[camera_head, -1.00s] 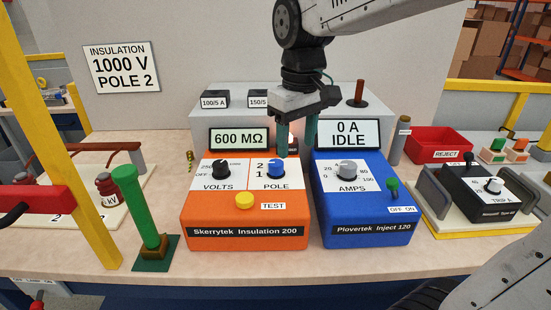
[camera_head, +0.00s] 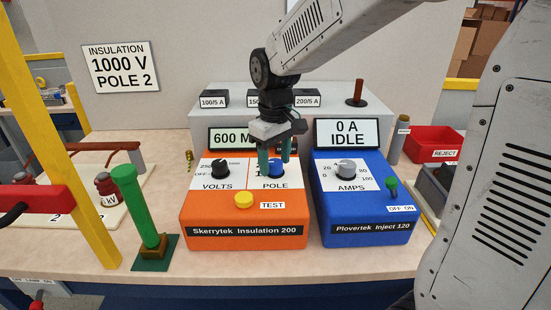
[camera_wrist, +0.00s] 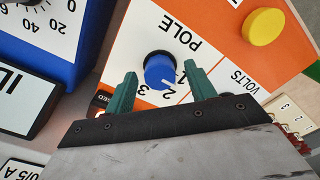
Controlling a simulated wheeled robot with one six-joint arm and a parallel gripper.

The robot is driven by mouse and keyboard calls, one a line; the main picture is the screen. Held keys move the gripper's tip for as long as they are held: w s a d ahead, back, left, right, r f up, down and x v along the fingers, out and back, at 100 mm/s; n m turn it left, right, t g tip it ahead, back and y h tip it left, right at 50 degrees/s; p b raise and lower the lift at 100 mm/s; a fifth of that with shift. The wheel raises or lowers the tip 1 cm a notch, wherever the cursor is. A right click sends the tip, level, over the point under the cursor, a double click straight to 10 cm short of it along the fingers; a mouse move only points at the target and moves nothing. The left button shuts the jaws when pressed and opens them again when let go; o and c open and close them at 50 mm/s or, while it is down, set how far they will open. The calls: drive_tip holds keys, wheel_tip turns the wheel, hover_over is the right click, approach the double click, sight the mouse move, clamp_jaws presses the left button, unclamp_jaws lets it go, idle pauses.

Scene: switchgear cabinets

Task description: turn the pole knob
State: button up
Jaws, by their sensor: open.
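The blue pole knob (camera_head: 277,168) sits on the orange Skerrytek Insulation 200 box (camera_head: 243,234). My gripper (camera_head: 275,160) is open and points down at the knob, its two green fingers partly hiding the knob and its numbers. In the wrist view the knob (camera_wrist: 160,69) lies between and slightly beyond the open fingertips (camera_wrist: 159,73). No contact is visible. The knob's white mark faces the printed numbers, seemingly near the 2. The black volts knob (camera_head: 220,168) is to its left. The box's display (camera_head: 229,138) is partly hidden by my gripper.
The yellow test button (camera_head: 244,200) is in front of the knob. The blue Plovertek box (camera_head: 367,209) stands close on the right, with its amps knob (camera_head: 346,169). A wall sign (camera_head: 121,67) reads insulation, 1000 V, pole 2. A green handle (camera_head: 138,205) stands left.

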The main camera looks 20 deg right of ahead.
drive_tip(key=c, duration=1)
drive_tip(key=shift+o, duration=0.2)
drive_tip(key=shift+m, duration=0.4)
drive_tip(key=m, duration=0.3)
drive_tip(key=shift+m, duration=2.5)
drive_tip(key=o, duration=1)
drive_tip(key=shift+c, duration=0.2)
